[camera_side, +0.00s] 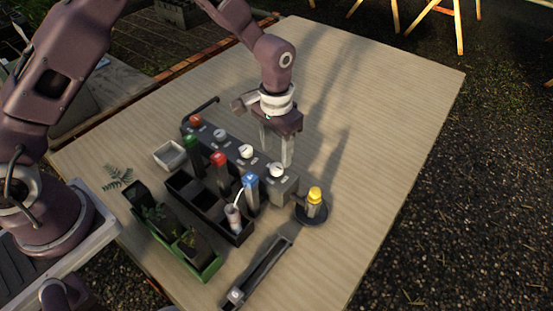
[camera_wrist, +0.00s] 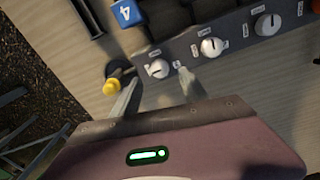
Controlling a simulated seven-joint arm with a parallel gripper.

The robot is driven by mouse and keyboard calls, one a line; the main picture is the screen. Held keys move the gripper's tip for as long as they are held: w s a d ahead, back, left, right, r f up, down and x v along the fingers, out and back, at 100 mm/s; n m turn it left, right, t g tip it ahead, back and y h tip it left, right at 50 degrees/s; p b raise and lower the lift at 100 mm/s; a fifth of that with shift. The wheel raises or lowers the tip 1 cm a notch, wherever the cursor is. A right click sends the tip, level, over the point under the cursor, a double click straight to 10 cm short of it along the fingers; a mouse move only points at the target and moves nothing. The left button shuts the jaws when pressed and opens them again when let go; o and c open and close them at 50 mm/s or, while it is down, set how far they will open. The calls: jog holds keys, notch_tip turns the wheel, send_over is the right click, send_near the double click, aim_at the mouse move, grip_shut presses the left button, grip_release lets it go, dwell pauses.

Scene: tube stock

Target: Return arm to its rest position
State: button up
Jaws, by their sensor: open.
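My gripper (camera_side: 276,147) is on the far side of the row of dark blocks with white knobs, its fingers pointing down at the table. In the wrist view its two fingers (camera_wrist: 158,95) are spread apart with nothing between them, in front of the grey knob panel (camera_wrist: 240,38). The fingers appear near the panel; whether they touch it I cannot tell. My arm reaches in from the upper left and bends down to the gripper.
On the table (camera_side: 375,95) stand a dark rack (camera_side: 207,203) with coloured-cap tubes, a green planter (camera_side: 207,270), a white dish (camera_side: 169,154), a yellow-topped piece on a round base (camera_side: 314,197) and a narrow dark tray (camera_side: 262,270). The table's right side is clear.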

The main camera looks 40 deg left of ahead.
notch_tip(320, 180, up, 2)
jog(key=shift+r, duration=0.1)
jog(key=s+a+r+t, duration=0.15)
jog(key=s+r, duration=0.25)
jog(key=r, duration=0.5)
jog(key=s+a+r+t, duration=0.1)
jog(key=s+a+r, duration=0.25)
jog(key=r, duration=0.45)
jog(key=s+a+r+n+t, duration=0.1)
jog(key=s+a+r, duration=0.1)
jog(key=s, duration=0.7)
jog(key=s+a+r+n+t, duration=0.1)
jog(key=s+r, duration=0.3)
jog(key=s, duration=0.6)
jog(key=shift+s+a+t, duration=0.2)
jog(key=shift+a+t, duration=0.35)
jog(key=shift+a, duration=0.15)
